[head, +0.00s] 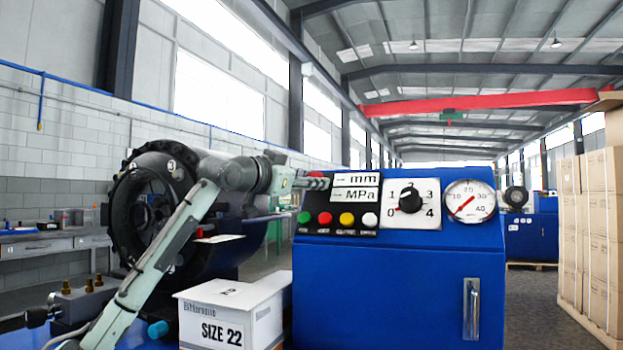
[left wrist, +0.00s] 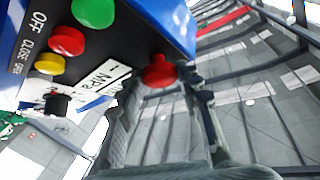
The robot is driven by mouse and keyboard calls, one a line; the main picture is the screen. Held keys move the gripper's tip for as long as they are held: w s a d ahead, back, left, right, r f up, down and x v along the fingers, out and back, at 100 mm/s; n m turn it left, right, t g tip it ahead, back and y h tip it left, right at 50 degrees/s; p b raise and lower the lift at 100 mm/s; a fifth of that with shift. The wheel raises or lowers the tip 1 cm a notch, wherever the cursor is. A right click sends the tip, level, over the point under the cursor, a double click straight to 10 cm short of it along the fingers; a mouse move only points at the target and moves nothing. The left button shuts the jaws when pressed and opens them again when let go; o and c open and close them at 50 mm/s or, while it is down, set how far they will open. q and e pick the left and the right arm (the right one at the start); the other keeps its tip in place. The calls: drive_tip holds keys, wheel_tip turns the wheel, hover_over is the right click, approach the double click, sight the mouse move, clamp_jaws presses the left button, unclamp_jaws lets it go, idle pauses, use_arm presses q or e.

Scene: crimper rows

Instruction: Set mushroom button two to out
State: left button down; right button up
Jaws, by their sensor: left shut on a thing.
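The blue machine's control panel (head: 340,207) faces me in the head view. A red mushroom button (head: 319,174) stands at its upper left, partly hidden by my left gripper (head: 317,183). In the left wrist view this red button (left wrist: 158,72) shows between the two fingers of my left gripper (left wrist: 165,90), which is shut on it. No number for the button is readable, and I cannot tell whether it is in or out. My right gripper is in neither view.
A row of green (head: 304,217), red (head: 325,219), yellow (head: 346,219) and white (head: 369,220) buttons sits just below the gripper. A selector dial (head: 410,200) and a gauge (head: 469,201) lie right. A white SIZE 22 box (head: 235,310) stands below my left arm.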

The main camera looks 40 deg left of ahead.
use_arm(q)
drive_tip(key=c, duration=1.5)
unclamp_jaws()
drive_tip(key=shift+s, duration=0.1)
drive_tip(key=o, duration=0.5)
drive_tip(key=shift+s+r, duration=0.15)
drive_tip(key=s, duration=1.2)
drive_tip(key=shift+a, duration=0.2)
drive_tip(key=shift+w, duration=0.1)
